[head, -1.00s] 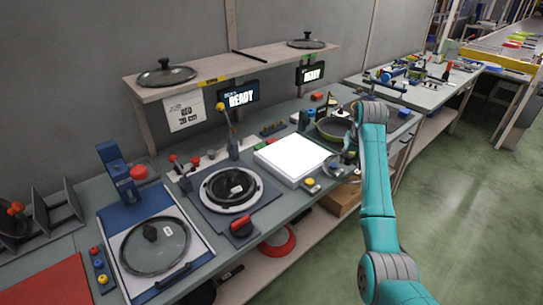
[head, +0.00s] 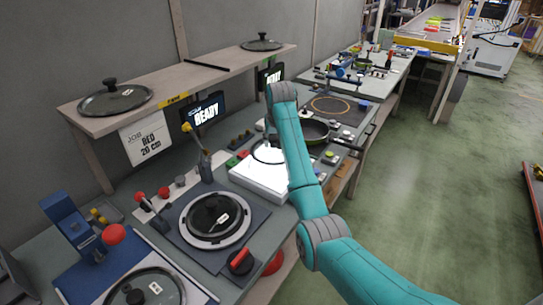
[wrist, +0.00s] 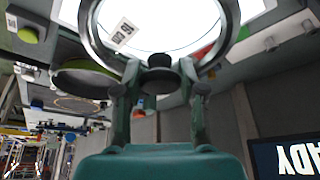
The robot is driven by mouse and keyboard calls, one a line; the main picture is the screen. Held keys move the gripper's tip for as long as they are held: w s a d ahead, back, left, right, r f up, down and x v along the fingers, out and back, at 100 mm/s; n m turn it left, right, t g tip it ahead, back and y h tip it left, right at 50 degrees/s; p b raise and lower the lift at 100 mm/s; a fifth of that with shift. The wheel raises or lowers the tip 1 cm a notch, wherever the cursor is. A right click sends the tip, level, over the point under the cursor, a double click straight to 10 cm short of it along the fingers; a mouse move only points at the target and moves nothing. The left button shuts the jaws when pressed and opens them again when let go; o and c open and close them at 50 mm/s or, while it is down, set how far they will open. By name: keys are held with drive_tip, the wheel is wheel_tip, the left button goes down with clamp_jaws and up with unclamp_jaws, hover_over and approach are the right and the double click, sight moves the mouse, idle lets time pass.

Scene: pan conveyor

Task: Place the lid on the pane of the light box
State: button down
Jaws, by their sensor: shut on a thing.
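My gripper (wrist: 160,88) is shut on the black knob (wrist: 160,74) of a clear glass lid with a metal rim and a white tag (wrist: 123,31). In the head view the lid (head: 258,157) shows as a dark-rimmed disc over the far part of the light box (head: 243,178), partly hidden by my arm. The pane is glowing white; it also shows bright through the lid in the wrist view (wrist: 175,22). I cannot tell whether the lid touches the pane or hangs above it. The gripper's fingers are mostly hidden in the head view.
A dark pan (head: 315,131) stands right of my arm. Another lid lies on a round stand (head: 213,217) to the left, near a red-handled control (head: 240,262). More lids rest on the shelf (head: 190,88) above, with READY screens (head: 205,113) below it.

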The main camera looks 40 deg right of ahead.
sight(274, 154)
drive_tip(key=shift+d+f, duration=0.1)
drive_tip(key=shift+f, duration=2.9)
drive_tip(key=shift+f, duration=0.1)
drive_tip(key=c, duration=0.7)
unclamp_jaws()
drive_tip(key=v, duration=1.2)
